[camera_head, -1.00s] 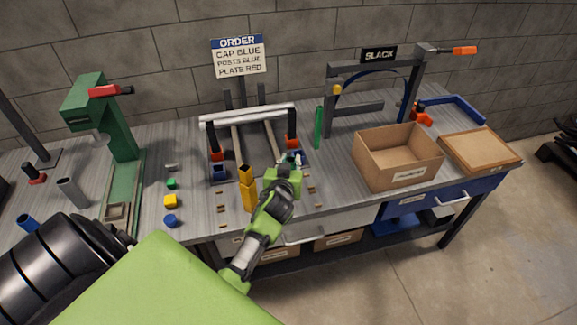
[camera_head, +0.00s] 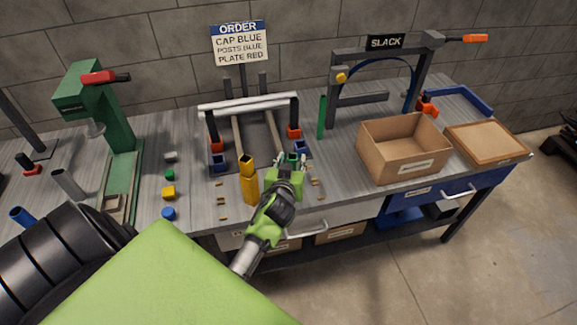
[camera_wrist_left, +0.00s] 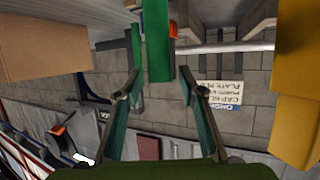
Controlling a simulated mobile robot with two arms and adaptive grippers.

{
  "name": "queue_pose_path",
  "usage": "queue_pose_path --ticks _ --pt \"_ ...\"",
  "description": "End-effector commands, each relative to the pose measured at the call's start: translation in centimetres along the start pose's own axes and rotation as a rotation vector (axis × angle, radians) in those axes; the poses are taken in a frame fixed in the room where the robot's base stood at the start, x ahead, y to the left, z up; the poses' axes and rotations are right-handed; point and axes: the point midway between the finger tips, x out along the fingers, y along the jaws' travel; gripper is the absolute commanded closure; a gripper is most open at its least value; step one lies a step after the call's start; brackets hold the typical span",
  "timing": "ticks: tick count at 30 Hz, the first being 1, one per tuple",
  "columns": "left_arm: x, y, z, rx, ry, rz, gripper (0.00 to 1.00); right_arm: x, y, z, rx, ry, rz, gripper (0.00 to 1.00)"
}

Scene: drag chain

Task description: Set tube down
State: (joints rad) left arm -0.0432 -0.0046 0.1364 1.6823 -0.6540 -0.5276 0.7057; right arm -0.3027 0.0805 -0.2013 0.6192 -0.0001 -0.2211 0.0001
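A yellow square tube (camera_head: 249,182) stands upright near the front edge of the workbench, just left of my left gripper (camera_head: 291,161). It also shows at the right of the left wrist view (camera_wrist_left: 295,80). In the wrist view my left gripper (camera_wrist_left: 155,45) has its fingers spread apart, and I see nothing clamped in it. A green tube (camera_head: 321,118) stands upright behind and to the right of the gripper. My right gripper is out of view.
A frame with a pale crossbar (camera_head: 247,104) and coloured sockets stands behind the gripper. A cardboard box (camera_head: 402,158) and wooden tray (camera_head: 487,143) are at the right. A green press (camera_head: 100,115) and small coloured blocks (camera_head: 168,192) are at the left.

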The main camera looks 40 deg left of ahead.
Motion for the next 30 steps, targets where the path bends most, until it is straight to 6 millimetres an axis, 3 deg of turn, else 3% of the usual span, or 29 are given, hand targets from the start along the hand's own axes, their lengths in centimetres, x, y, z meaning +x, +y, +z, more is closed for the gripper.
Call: queue_pose_path --ticks 15,21,27,30 --pt "-9.3 0.0 0.2 -0.003 -0.001 0.0 0.63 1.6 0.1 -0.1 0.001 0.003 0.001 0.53" --pt "-10.6 0.0 0.0 -0.001 -0.001 -0.001 0.63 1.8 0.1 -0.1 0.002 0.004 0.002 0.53" --pt "-10.7 0.0 0.1 0.0 -0.002 0.0 0.63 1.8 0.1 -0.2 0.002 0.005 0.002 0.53" --pt "-10.2 0.7 1.8 0.018 -0.031 0.018 0.63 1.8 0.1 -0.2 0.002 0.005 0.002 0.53"
